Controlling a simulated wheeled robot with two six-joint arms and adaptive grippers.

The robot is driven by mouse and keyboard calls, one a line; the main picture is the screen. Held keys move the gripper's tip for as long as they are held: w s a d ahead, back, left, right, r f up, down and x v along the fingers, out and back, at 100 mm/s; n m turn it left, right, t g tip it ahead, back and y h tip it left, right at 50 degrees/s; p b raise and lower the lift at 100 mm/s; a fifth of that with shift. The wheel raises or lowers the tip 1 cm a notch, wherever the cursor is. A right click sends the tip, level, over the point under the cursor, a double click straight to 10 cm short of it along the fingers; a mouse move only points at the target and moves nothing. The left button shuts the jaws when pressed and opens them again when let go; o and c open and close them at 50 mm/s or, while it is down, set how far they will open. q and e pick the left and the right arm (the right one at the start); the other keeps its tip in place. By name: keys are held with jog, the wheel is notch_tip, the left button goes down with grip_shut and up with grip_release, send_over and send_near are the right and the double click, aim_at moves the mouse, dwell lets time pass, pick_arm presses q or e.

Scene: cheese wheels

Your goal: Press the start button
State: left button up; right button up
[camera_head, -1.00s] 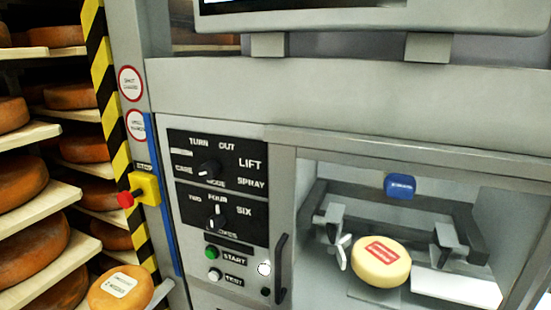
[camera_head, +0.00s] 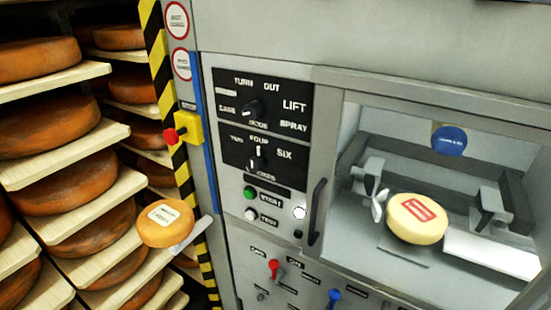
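The start button (camera_head: 249,193) is a small green round button on the grey machine's front, left of the label START. A white TEST button (camera_head: 251,214) sits just below it. A black panel with a mode knob (camera_head: 252,109) and a lower knob (camera_head: 258,155) is above them. A pale cheese wheel with a red label (camera_head: 416,218) lies inside the machine's chamber, close to metal clamps. Neither of my grippers shows in the head view, and nothing touches the start button.
A red stop knob on a yellow box (camera_head: 189,128) juts out left of the panel. A dark vertical handle (camera_head: 317,211) stands right of the buttons. An orange cheese with a white label (camera_head: 165,222) sits at lower left before shelves of cheeses. Red (camera_head: 274,268) and blue (camera_head: 334,297) valves are below.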

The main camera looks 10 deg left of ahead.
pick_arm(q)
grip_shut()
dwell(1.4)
